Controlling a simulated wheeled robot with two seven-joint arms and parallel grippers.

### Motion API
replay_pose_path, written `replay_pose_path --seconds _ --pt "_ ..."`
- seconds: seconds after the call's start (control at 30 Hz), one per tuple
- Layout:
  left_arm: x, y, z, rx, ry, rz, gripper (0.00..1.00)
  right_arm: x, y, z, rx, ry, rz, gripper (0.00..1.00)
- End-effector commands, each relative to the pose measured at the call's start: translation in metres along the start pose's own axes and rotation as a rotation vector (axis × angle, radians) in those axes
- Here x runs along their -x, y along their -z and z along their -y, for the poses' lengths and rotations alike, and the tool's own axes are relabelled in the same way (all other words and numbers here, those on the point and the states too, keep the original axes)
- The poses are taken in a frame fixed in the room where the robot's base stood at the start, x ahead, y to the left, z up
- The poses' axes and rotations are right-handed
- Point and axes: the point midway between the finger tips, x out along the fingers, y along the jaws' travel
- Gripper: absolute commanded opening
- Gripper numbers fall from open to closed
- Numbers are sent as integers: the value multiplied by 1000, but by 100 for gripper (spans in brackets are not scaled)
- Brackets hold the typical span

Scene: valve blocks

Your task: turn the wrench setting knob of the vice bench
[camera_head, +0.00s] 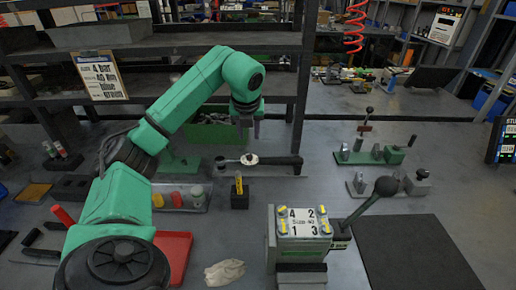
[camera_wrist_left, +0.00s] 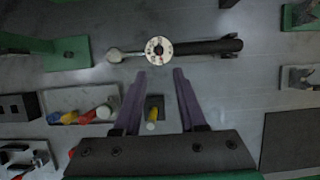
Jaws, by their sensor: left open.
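A wrench (camera_head: 270,160) with a dark handle lies on the grey bench, its handle pointing right. A pale round knob (camera_head: 249,159) sits near its left end. My left gripper (camera_head: 248,137) points down above the knob, open and empty. In the left wrist view, its two purple fingers (camera_wrist_left: 159,73) stand apart, with the knob just beyond their tips. The gap in height cannot be told. My right gripper is not in view.
A black block (camera_head: 239,201) with a yellow piece stands in front of the wrench. A dark shelf post (camera_head: 303,80) rises behind.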

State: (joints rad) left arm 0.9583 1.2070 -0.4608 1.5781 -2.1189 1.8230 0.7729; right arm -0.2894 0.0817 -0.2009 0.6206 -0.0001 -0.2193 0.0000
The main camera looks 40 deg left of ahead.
Motion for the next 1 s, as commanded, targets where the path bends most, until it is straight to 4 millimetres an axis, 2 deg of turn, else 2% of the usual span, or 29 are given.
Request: replay_pose_path --seconds 0.1,0.2,0.3,0.4,0.53,0.8,0.87,0.9,0.93,1.0 --pt "-31 1 -1 0 -4 -5 41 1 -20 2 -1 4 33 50" --pt "-58 1 0 0 -2 -6 41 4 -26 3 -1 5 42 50" --pt "-84 1 0 -1 -1 -6 41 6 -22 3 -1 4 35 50" --pt "-106 1 0 0 1 -5 41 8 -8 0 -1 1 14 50" --pt "-122 1 0 -1 2 -2 41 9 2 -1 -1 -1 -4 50" --pt "-126 1 0 -2 2 -1 41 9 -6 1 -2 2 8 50" --pt "-126 1 0 -2 2 -1 22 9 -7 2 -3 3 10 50" --pt "-126 1 0 -2 2 -1 6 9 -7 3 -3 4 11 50" --pt "-126 1 0 -2 2 -1 0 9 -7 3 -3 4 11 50" --pt "-126 1 1 -2 2 -1 0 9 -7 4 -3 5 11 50"
